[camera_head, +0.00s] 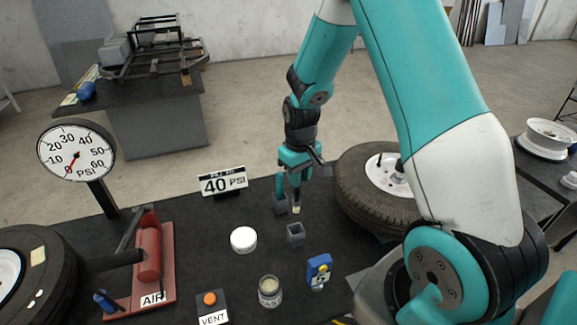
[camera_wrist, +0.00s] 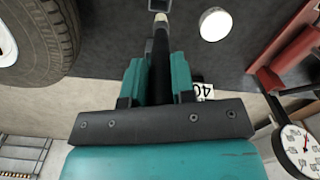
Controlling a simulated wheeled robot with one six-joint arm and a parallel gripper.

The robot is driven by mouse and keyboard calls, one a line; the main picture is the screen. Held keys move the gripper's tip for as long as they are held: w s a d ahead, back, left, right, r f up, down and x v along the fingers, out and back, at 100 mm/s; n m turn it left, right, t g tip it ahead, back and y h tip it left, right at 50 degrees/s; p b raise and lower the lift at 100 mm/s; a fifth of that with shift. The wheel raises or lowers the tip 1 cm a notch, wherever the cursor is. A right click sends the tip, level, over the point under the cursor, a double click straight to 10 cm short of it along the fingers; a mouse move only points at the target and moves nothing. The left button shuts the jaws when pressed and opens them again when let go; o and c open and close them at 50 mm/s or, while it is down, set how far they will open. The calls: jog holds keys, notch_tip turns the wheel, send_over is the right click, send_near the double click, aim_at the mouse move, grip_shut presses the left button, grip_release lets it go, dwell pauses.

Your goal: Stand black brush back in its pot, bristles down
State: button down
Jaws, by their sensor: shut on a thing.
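My gripper (camera_head: 289,190) is shut on the black brush (camera_head: 297,208) and holds it over the far middle of the black table. Its pale bristle end points down; the handle is mostly hidden by the fingers. In the wrist view the brush (camera_wrist: 160,50) runs out from between the teal fingers, light tip at the top edge. An open glass jar (camera_head: 270,291) with pale contents, possibly the pot, stands near the front, well apart from the gripper. A small grey square holder (camera_head: 295,234) stands nearer the brush, just in front of it.
A white round lid (camera_head: 243,240), an orange-button VENT box (camera_head: 210,302) and a blue device (camera_head: 319,271) surround the jar. A tyre (camera_head: 374,185) lies right of the gripper.

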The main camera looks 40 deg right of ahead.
aim_at(298, 200)
jog(key=shift+w+f, duration=0.15)
jog(key=shift+f+b, duration=4.45)
jog(key=shift+f, duration=1.2)
jog(key=c, duration=0.9)
grip_release()
jog(key=shift+o, duration=0.2)
notch_tip(298, 200, up, 18)
jog(key=b, duration=0.2)
jog(key=shift+f+b, duration=0.25)
jog(key=shift+b, duration=0.15)
